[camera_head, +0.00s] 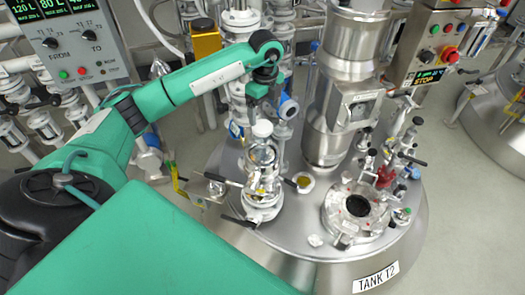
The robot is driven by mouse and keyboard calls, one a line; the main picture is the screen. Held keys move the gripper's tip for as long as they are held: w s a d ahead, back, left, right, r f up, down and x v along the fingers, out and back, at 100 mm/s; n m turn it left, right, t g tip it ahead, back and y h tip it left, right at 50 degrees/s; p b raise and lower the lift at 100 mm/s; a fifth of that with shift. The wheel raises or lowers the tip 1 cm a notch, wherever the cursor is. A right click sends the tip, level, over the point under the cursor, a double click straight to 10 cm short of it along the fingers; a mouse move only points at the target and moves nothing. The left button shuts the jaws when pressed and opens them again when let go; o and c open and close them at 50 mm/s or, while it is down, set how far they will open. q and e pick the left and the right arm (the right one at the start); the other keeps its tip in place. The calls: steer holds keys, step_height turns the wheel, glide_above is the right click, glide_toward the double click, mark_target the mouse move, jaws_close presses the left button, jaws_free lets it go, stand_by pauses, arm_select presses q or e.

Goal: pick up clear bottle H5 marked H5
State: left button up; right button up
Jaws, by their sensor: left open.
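My left gripper (262,98) hangs down at the end of the green arm, above the tank top, with its jaws open. Its fingertips are small and hard to make out against the pipes. Just below it in the picture, a clear glass vessel (262,158) with a white cap (262,129) stands upright over a metal fitting on the tank. It may be bottle H5, but I cannot read any H5 mark. I see nothing held in the gripper. My right gripper is not in view.
The steel tank T2 (290,262) carries a thick column (335,120), an open round port (357,206), valves and a red fitting (386,176). A control panel (432,45) stands at upper right, another (66,42) at upper left. Floor (455,200) is clear at right.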

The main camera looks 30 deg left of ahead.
mark_target(262, 126)
arm_select(q)
step_height(262, 126, down, 4)
steer(key=shift+r, duration=0.25)
steer(key=f+p, duration=0.1)
steer(key=f, duration=0.1)
steer(key=s+f+p, duration=0.1)
steer(key=f, duration=0.1)
steer(key=shift+a+f+p, duration=0.2)
steer(key=shift+f+p, duration=0.1)
steer(key=shift+w+f, duration=0.1)
steer(key=shift+f, duration=0.4)
steer(key=c, duration=1.5)
steer(key=shift+c, duration=0.2)
steer(key=shift+r, duration=0.2)
